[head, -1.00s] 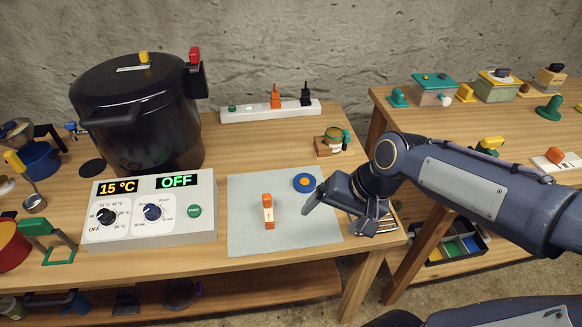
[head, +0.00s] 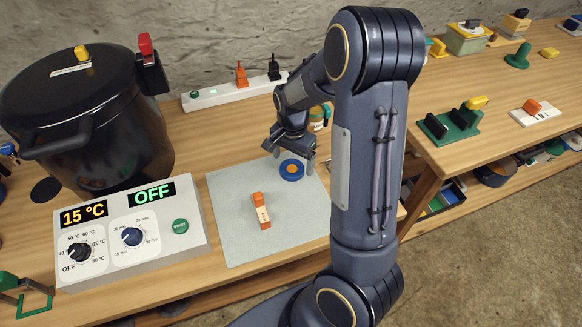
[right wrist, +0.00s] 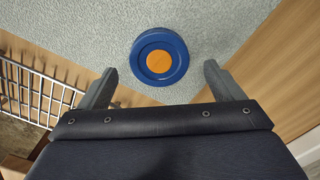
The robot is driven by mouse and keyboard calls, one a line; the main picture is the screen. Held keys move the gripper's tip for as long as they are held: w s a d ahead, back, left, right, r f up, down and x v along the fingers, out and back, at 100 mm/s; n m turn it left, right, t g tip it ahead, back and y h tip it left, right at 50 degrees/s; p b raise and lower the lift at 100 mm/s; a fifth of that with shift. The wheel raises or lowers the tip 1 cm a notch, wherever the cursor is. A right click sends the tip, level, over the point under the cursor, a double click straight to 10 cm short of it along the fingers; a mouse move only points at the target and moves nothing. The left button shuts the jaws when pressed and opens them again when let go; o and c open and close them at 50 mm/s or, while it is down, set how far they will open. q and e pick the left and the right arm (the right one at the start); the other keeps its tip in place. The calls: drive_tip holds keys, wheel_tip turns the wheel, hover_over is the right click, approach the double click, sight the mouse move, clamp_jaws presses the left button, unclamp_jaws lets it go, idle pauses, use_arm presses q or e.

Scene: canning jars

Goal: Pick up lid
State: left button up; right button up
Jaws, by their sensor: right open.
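The lid (head: 291,174) is a flat blue disc with an orange centre, lying at the right part of the grey mat (head: 232,238). It also shows in the right wrist view (right wrist: 178,49), a little beyond the fingertips and between their lines. My right gripper (head: 292,153) is open and empty, above the far side of the lid and not seen to touch it. Its two fingers stand apart in the right wrist view (right wrist: 160,80). My left gripper is not in view.
An orange-topped marker-like item (head: 262,212) lies on the mat. The control box (head: 130,235) and a large black pot (head: 85,125) stand to the left. A power strip (head: 225,95) lies at the back. A wire rack (right wrist: 35,92) shows at the left in the right wrist view.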

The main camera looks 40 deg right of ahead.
wheel_tip(320, 180, down, 2)
drive_tip(key=shift+f, duration=0.1)
drive_tip(key=c, duration=1)
drive_tip(key=shift+c, duration=0.2)
